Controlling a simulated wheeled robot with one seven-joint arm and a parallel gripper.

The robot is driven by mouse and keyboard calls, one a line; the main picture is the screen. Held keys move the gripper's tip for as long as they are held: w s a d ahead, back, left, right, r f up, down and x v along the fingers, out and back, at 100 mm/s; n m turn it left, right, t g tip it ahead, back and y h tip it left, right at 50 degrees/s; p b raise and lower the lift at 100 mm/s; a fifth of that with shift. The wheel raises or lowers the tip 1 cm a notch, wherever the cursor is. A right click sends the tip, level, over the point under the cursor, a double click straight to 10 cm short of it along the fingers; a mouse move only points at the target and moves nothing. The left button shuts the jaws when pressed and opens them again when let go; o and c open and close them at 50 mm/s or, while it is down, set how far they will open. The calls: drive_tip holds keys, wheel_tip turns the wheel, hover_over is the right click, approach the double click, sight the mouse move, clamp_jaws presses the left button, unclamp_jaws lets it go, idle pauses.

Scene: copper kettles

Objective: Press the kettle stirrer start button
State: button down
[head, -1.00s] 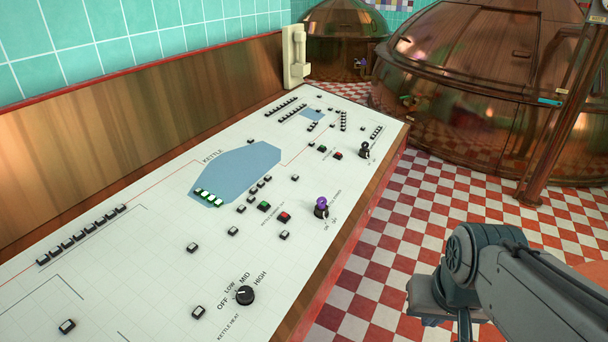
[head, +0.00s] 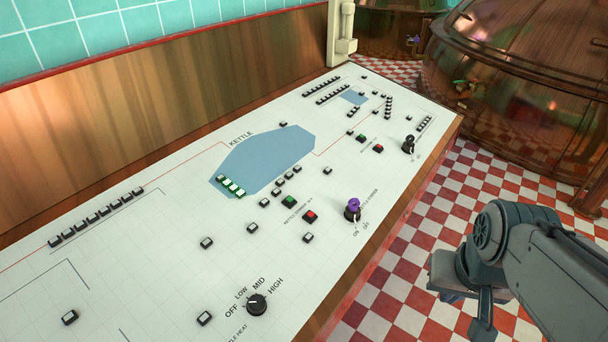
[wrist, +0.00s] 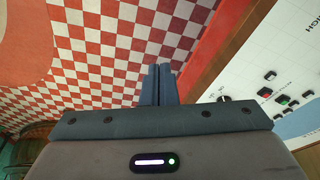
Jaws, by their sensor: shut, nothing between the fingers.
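The green start button (head: 289,201) sits on the white control panel (head: 150,262), with a red button (head: 310,216) just right of it. Small lettering that seems to read kettle stirrer runs beside them. My gripper (head: 482,318) hangs over the floor to the right of the panel, well apart from the buttons. In the wrist view my gripper (wrist: 158,84) has its two fingers together with nothing between them. The panel (wrist: 240,85) shows at the right of that view, off to the side of the fingers.
A purple-topped switch (head: 353,208) stands up right of the buttons. A black heat knob (head: 257,305) is nearer. Another green button (head: 361,137) and red button (head: 378,148) lie farther up. A copper kettle (head: 520,80) stands behind. The checkered floor (head: 420,240) beside the panel is clear.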

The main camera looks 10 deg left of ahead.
drive_tip(key=w+a+m+t+y, duration=0.2)
drive_tip(key=w+a+m+y, duration=0.2)
drive_tip(key=w+a+m, duration=0.4)
drive_tip(key=w+a+m+t+y+p, duration=0.1)
drive_tip(key=w+a+m+y, duration=0.4)
drive_tip(key=w+a, duration=1.2)
drive_tip(key=a+m+t, duration=0.1)
drive_tip(key=a+m, duration=0.3)
drive_tip(key=a, duration=0.3)
drive_tip(key=shift+w, duration=0.35)
drive_tip(key=shift+f, duration=0.1)
drive_tip(key=b, duration=0.5)
hover_over(290, 201)
drive_tip(key=d, duration=0.2)
drive_tip(key=f, duration=0.6)
drive_tip(key=shift+s+f, duration=0.3)
drive_tip(key=shift+f, duration=0.05)
drive_tip(key=shift+w+a+f+b, duration=0.15)
drive_tip(key=shift+a+f+b, duration=0.1)
drive_tip(key=shift+f+b, duration=0.8)
drive_tip(key=shift+b, duration=0.35)
drive_tip(key=shift+f+b, duration=0.25)
drive_tip(key=shift+b, duration=0.2)
